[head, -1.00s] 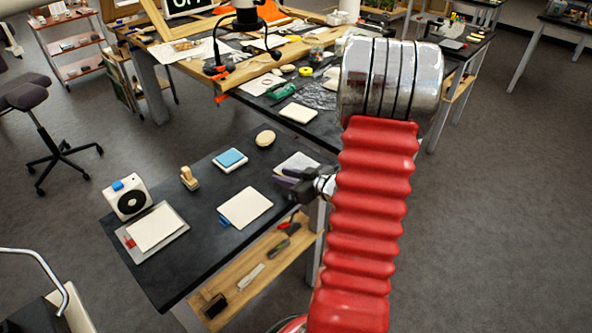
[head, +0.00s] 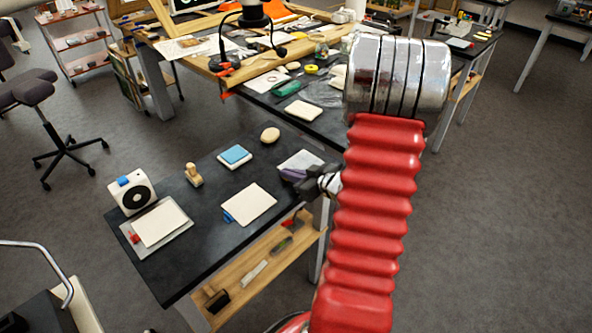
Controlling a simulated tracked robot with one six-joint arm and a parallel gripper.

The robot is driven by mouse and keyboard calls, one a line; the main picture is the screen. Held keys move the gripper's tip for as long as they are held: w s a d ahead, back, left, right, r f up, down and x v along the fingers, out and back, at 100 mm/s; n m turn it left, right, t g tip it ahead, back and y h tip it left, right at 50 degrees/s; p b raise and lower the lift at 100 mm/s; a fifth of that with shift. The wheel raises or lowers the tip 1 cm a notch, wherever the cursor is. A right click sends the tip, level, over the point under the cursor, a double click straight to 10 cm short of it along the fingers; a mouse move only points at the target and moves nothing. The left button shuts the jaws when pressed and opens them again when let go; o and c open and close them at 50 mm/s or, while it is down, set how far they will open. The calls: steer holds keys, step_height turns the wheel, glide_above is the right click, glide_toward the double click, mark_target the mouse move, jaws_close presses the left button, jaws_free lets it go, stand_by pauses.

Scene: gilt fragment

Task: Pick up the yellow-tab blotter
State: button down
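No yellow tab shows clearly on any pad. A whitish flat pad (head: 302,160) lies at the right end of the near dark table, partly hidden behind my gripper; any tab on it is hidden. My gripper (head: 289,176), with dark purplish fingers, is in front of this pad's lower edge in the picture. I cannot tell whether it touches the pad or how far its fingers are apart. A cream pad with a blue tab (head: 251,203) lies left of it. A cream pad with a red tab (head: 158,223) lies on a grey sheet at the left.
The near table (head: 205,259) also holds a white box with a black disc (head: 132,193), a wooden stamp (head: 193,175), a blue-topped pad (head: 235,154) and a round cream object (head: 270,134). A wooden shelf (head: 240,275) is below. The back table is cluttered.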

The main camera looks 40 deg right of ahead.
step_height(320, 180, up, 10)
stand_by(0.7)
steer(key=shift+w+a, duration=0.1)
stand_by(0.5)
